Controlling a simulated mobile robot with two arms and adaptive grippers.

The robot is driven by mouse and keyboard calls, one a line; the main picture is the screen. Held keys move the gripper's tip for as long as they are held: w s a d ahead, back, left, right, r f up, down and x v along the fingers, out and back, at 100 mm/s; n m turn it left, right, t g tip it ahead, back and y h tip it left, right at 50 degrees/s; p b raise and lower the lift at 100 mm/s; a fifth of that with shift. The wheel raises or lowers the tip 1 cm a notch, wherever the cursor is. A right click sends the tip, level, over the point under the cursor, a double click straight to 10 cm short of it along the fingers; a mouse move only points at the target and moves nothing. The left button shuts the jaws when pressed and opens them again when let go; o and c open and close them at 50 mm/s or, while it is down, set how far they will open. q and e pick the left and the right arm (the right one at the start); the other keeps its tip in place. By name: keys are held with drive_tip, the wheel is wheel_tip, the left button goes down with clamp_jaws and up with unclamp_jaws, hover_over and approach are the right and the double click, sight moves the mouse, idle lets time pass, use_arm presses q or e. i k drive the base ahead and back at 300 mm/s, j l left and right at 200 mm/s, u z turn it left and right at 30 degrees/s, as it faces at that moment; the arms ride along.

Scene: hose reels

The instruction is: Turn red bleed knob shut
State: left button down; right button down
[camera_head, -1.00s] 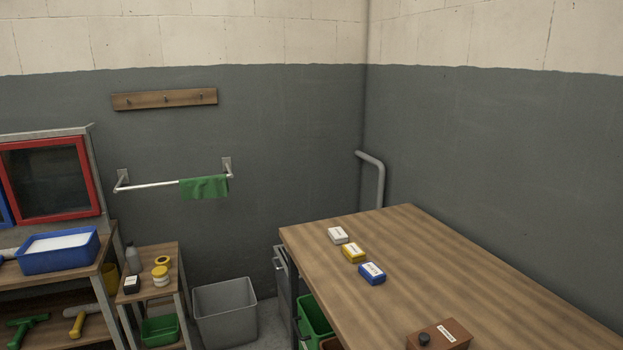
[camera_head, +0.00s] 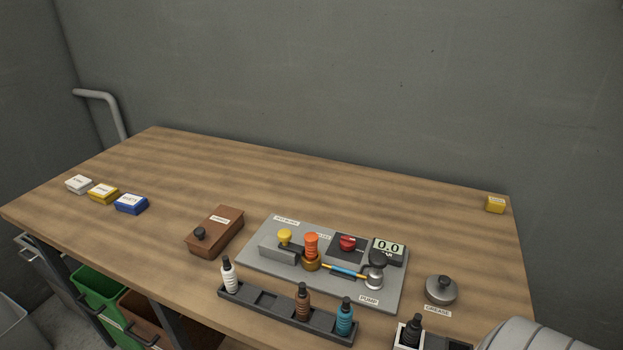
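A red knob (camera_head: 348,243) sits on a dark block on the grey pump panel (camera_head: 390,301), on the wooden workbench. Left of it stand an orange ridged knob (camera_head: 311,243) on a brass base and a yellow knob (camera_head: 285,236). A small label between the orange and red knobs is partly hidden and hard to read. To the right is a gauge (camera_head: 388,250) showing 0.0. A blue-and-brass lever (camera_head: 345,272) runs to a round metal part (camera_head: 375,279). I cannot tell how far the red knob is turned. Neither of my grippers is in view.
A dark rack (camera_head: 280,320) with several bottles stands in front of the panel. A brown box (camera_head: 214,232) lies left, a metal grease pot (camera_head: 441,290) right. The bench's back is clear.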

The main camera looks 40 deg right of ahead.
sight(348, 243)
drive_tip(key=z, duration=1.25)
drive_tip(key=k+l+u, duration=0.15)
drive_tip(key=k+u, duration=0.2)
